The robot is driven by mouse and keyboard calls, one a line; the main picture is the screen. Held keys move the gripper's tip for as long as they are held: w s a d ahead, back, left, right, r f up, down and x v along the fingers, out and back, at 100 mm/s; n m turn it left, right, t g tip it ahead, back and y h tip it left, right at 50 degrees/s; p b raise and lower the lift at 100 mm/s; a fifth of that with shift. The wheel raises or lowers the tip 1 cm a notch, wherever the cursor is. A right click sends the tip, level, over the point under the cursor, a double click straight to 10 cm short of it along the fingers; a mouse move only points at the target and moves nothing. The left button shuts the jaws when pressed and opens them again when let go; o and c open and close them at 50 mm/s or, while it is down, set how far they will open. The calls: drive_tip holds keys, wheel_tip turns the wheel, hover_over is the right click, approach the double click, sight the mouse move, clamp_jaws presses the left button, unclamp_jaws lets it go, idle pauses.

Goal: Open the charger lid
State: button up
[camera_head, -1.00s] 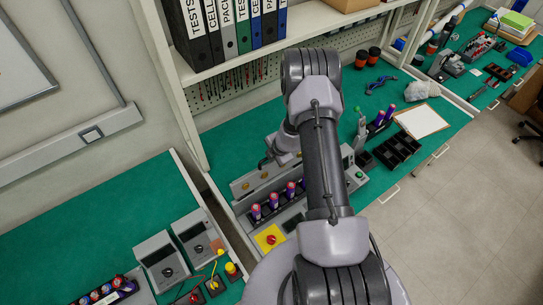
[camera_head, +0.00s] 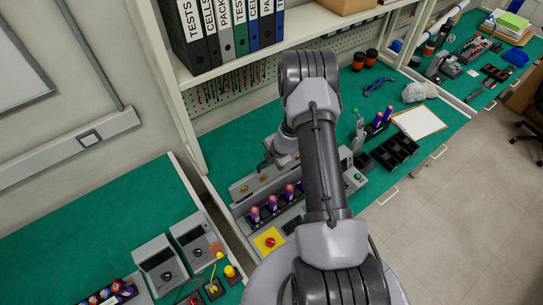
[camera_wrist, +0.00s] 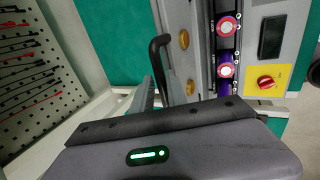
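The charger (camera_head: 293,212) stands on the green bench in the head view, with purple cells in its row of bays. Its grey lid (camera_head: 262,180) stands raised along the back edge. In the wrist view, the lid (camera_wrist: 201,60) shows gold discs on the face toward the cells. A black lid handle (camera_wrist: 158,62) sticks out on its other side. My gripper (camera_wrist: 160,88) is at this handle, its grey fingers close together with the bar between them. It appears shut on the handle, though the contact is partly hidden. My arm covers part of the charger in the head view.
A yellow panel with a red knob (camera_head: 269,241) is at the charger's near end. A shelf of binders (camera_head: 225,30) and a pegboard (camera_wrist: 30,80) stand behind. Black trays (camera_head: 395,151) lie to the right. Grey instruments (camera_head: 160,265) stand on the left bench.

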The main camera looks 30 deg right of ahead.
drive_tip(key=shift+s+r, duration=0.25)
drive_tip(key=p+v, duration=0.3)
drive_tip(key=v, duration=1.3)
drive_tip(key=shift+r, duration=0.35)
